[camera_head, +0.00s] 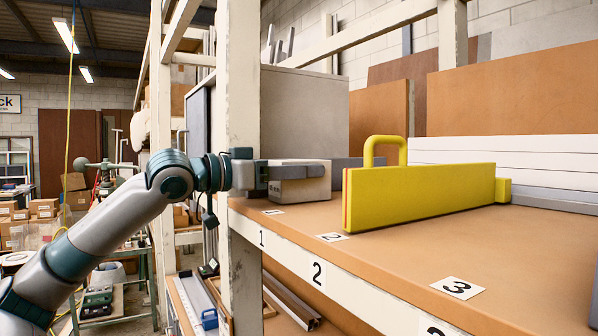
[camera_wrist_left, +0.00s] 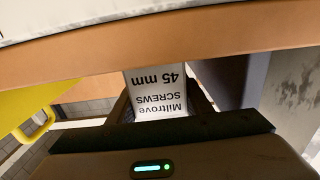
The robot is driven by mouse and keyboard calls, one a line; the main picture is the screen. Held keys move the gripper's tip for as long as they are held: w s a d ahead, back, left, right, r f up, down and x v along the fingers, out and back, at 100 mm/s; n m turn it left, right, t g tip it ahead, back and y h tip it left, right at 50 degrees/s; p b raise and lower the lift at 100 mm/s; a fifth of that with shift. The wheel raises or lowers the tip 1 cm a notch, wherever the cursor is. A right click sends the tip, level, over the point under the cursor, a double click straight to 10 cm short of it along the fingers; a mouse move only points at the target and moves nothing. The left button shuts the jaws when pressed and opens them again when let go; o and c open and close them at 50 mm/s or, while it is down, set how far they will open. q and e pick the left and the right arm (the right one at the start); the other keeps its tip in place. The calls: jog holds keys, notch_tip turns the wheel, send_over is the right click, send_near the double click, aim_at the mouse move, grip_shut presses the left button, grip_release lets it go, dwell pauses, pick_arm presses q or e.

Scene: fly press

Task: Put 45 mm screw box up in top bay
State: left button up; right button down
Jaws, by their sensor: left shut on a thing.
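My left gripper (camera_head: 275,174) reaches in from the left and is shut on the box. In the left wrist view, the box (camera_wrist_left: 158,90) shows its white label, upside down, reading "Miltrove SCREWS 45 mm", between the fingers of my left gripper (camera_wrist_left: 160,108). My right gripper is not in view.
A yellow block with a loop handle (camera_head: 420,196) stands on the shelf (camera_head: 400,255) just right of the box. A large grey box (camera_head: 306,115) stands behind. A white upright post (camera_head: 240,90) rises close by my left wrist. The shelf front by card 3 is clear.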

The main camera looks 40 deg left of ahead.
pick_arm(q)
jog(key=shift+f, duration=0.1)
jog(key=o, duration=1.4)
jog(key=shift+s+b, duration=0.15)
jog(key=shift+b, duration=0.2)
jog(key=shift+s+a+f+b, duration=0.1)
jog(key=shift+s+a+b, duration=0.1)
jog(key=shift+s+b, duration=0.45)
jog(key=b+v, duration=0.6)
jog(key=v, duration=0.3)
jog(key=shift+b, duration=0.35)
jog(key=shift+s+a+r, duration=0.25)
jog(key=shift+s, duration=0.45)
